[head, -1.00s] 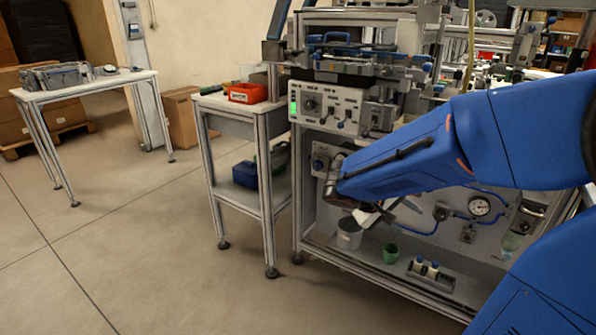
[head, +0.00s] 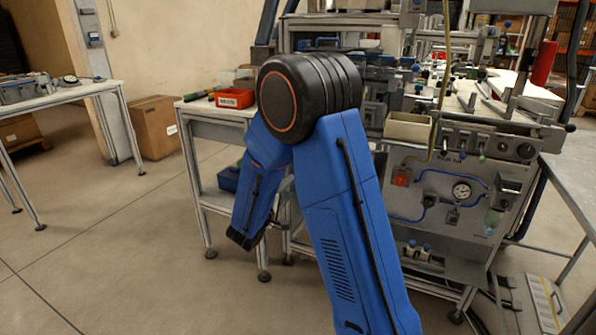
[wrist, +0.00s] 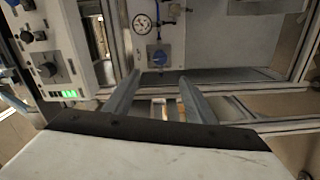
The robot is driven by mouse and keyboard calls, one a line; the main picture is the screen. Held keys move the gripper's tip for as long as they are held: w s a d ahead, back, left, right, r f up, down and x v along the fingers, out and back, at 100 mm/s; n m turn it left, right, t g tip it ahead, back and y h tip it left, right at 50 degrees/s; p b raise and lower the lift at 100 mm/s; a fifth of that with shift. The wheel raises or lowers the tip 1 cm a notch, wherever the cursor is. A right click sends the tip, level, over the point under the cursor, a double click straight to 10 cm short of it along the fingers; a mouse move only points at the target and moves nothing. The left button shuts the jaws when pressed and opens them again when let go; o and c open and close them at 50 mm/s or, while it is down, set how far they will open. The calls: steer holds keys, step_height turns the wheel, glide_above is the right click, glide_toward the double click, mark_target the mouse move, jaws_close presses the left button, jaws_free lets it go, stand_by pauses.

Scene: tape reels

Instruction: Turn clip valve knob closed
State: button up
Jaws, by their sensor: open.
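My gripper (wrist: 156,82) is open and empty, with its two grey fingers apart in the wrist view. Beyond the fingertips, a blue knob (wrist: 157,57) sits on a grey plate, apart from the fingers. I cannot tell for sure whether it is the clip valve knob, nor its turn position. A round gauge (wrist: 142,22) with blue tubing is beside it. In the head view my blue arm bends down in front of the machine's left part and hides it; the fingers cannot be made out there.
A control panel (wrist: 42,48) with knobs and green lights is at left in the wrist view. In the head view, a side table holds a red bin (head: 234,97). The machine's lower panel carries a gauge (head: 461,190). Floor at left is open.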

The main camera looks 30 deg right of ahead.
steer(key=x, duration=1.7)
steer(key=shift+w, duration=0.25)
steer(key=c, duration=1)
